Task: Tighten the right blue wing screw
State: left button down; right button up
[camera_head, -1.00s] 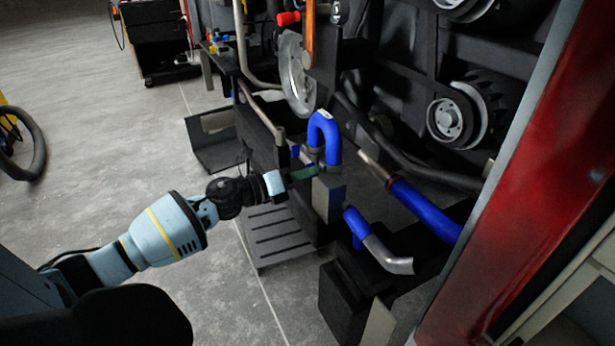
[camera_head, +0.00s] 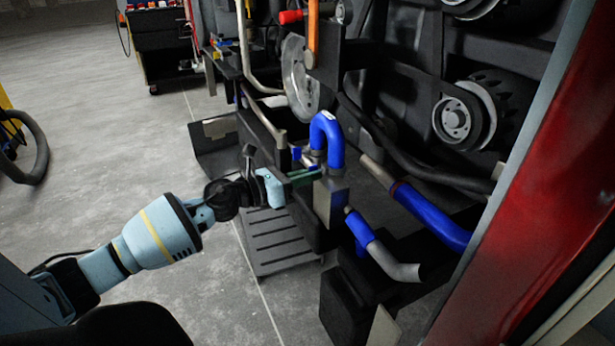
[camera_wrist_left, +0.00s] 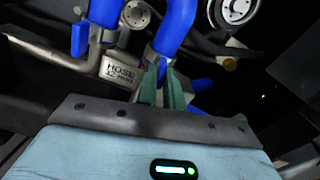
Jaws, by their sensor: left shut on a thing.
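My left gripper (camera_head: 303,176) reaches in from the left at the blue U-shaped hose (camera_head: 331,137). In the left wrist view its green fingers (camera_wrist_left: 160,84) are shut on a blue wing screw (camera_wrist_left: 163,68), the right one of the two there, at the end of the hose. Most of that screw is hidden between the fingers. The other blue wing screw (camera_wrist_left: 79,39) stands free to the left, beside a grey metal pipe. A small blue wing (camera_head: 296,153) shows left of the hose in the head view. My right gripper is not in view.
A plate lettered "HOSE" (camera_wrist_left: 119,72) sits just left of the fingers. A second blue hose (camera_head: 432,217) and a grey pipe elbow (camera_head: 393,265) lie to the right. A slotted step (camera_head: 277,243) is below my wrist. The red body panel (camera_head: 520,210) borders the right.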

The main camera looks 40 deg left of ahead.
pick_arm(q)
jog(key=shift+f, duration=0.1)
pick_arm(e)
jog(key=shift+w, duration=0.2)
pick_arm(q)
jog(key=c, duration=1.6)
grip_release()
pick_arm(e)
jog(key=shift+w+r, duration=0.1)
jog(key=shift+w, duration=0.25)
pick_arm(q)
jog(key=shift+o, duration=0.2)
jog(key=v, duration=0.8)
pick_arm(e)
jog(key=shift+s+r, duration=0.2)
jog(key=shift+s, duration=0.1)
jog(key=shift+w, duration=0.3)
